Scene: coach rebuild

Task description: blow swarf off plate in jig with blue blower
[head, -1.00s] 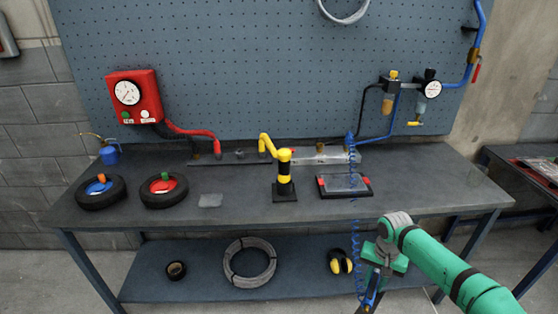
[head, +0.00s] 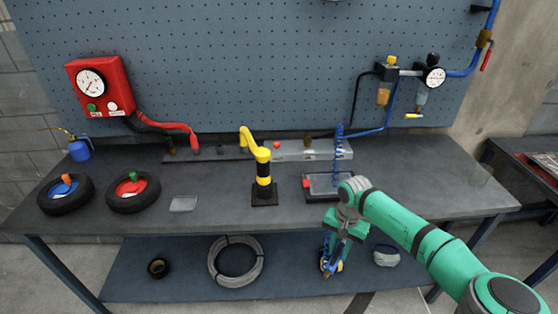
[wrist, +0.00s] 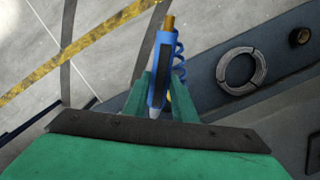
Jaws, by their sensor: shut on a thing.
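My gripper (head: 331,252) is shut on the blue blower (wrist: 159,72), which has a brass-coloured end in the wrist view. In the head view the blower hangs below my gripper, in front of the bench's front edge and lower than its top. A coiled blue hose (head: 341,150) shows above the jig; a stretch of it also shows beside the blower in the wrist view. The jig (head: 308,193), a dark frame with a red clamp at its left, lies on the bench top. The plate (head: 325,182) sits in it, partly hidden by my arm. Swarf is too small to make out.
A yellow and black post (head: 264,178) stands left of the jig. Two wheels (head: 133,190) (head: 66,194) and a clear flat piece (head: 184,204) lie farther left. An air regulator (head: 433,77) hangs on the pegboard. The lower shelf holds a cable coil (head: 236,262).

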